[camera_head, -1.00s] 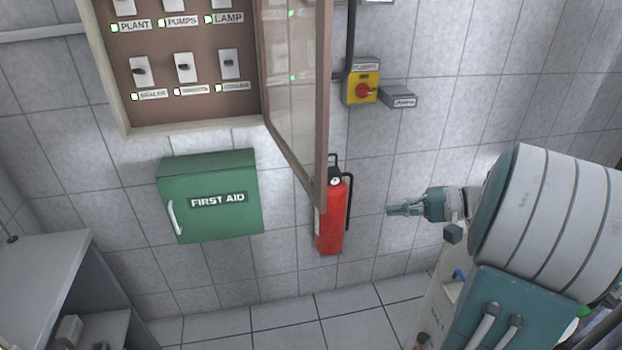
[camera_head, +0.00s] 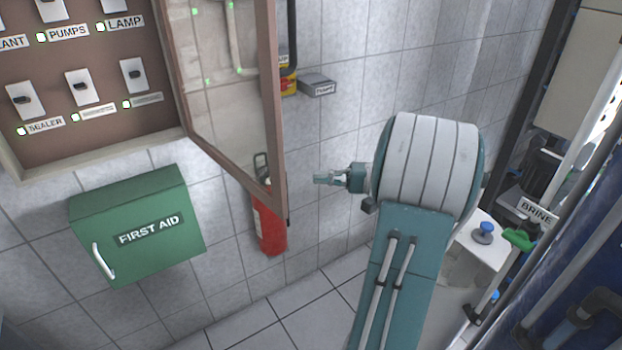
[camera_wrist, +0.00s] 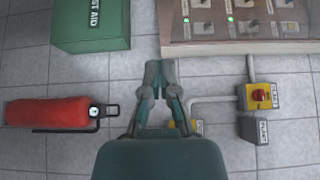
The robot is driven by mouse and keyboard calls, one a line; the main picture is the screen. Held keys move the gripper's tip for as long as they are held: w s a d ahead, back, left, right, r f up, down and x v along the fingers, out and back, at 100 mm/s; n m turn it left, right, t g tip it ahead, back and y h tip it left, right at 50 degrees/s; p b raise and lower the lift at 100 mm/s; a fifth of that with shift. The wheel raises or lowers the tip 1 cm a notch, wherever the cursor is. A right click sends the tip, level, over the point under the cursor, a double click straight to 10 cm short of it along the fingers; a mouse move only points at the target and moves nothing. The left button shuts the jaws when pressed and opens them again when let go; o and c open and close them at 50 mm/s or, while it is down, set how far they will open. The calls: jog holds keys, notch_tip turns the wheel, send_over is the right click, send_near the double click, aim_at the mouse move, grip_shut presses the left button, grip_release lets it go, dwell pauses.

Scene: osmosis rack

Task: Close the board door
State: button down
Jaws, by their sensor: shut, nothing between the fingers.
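The board door (camera_head: 272,110), a glazed panel in a brown frame, stands open and swung out from the right side of the board (camera_head: 95,150). The board holds several labelled switches with small green lights. My gripper (camera_head: 318,179) is to the right of the door's lower free corner in the head view, apart from it in the picture, pointing left. In the wrist view my gripper (camera_wrist: 160,68) has its fingers together with nothing between them. The glazed door (camera_wrist: 240,25) shows at the top right there, in front of the switches.
A green first aid box (camera_head: 140,225) hangs below the board. A red fire extinguisher (camera_head: 268,225) stands partly behind the door's lower corner. A grey box (camera_head: 318,84) is on the wall right of the door. Pipes and a BRINE label (camera_head: 536,210) are at far right.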

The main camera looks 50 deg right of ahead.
jog(key=w+a, duration=0.5)
jog(key=a, duration=0.4)
jog(key=shift+w+a+r, duration=0.15)
jog(key=shift+w+a, duration=0.05)
jog(key=shift+a, duration=0.05)
jog(key=shift+d, duration=0.15)
